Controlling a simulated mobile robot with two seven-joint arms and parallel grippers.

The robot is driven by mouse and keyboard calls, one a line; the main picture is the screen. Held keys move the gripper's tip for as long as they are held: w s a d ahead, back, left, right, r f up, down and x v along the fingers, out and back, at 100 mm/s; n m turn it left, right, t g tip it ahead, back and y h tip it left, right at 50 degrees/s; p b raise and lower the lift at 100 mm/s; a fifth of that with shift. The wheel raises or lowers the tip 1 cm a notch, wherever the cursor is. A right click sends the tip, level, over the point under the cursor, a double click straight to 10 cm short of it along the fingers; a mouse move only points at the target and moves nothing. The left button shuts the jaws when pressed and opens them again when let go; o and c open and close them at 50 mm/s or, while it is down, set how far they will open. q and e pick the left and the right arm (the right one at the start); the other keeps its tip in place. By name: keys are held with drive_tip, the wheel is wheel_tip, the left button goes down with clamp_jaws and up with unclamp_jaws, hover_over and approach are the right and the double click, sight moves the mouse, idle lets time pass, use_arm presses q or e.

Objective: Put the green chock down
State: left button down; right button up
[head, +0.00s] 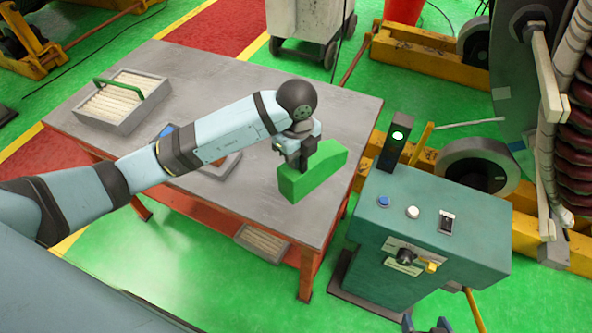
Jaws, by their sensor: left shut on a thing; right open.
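The green chock (312,177) is a wedge-shaped block over the right end of the grey-topped table (240,208). My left gripper (298,160) comes down from above and is shut on the chock. The fingers hide part of its upper side. I cannot tell whether the chock's underside touches the tabletop or is slightly above it. My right gripper (427,325) shows only as small tips at the bottom edge, apart and empty, in front of the control box.
A grey tray with a green handle (122,103) sits at the table's left end. Another small tray (222,165) is partly hidden behind my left arm. A teal control box (425,235) with a lit green lamp (397,136) stands right of the table. The tabletop behind the chock is clear.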

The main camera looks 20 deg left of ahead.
use_arm(q)
wheel_tip(320, 180, down, 6)
drive_tip(key=shift+f+p, duration=0.2)
drive_tip(key=shift+p, duration=0.2)
drive_tip(key=shift+f, duration=0.15)
drive_tip(key=c, duration=1)
unclamp_jaws()
drive_tip(key=shift+f, duration=0.15)
drive_tip(key=shift+c, duration=0.2)
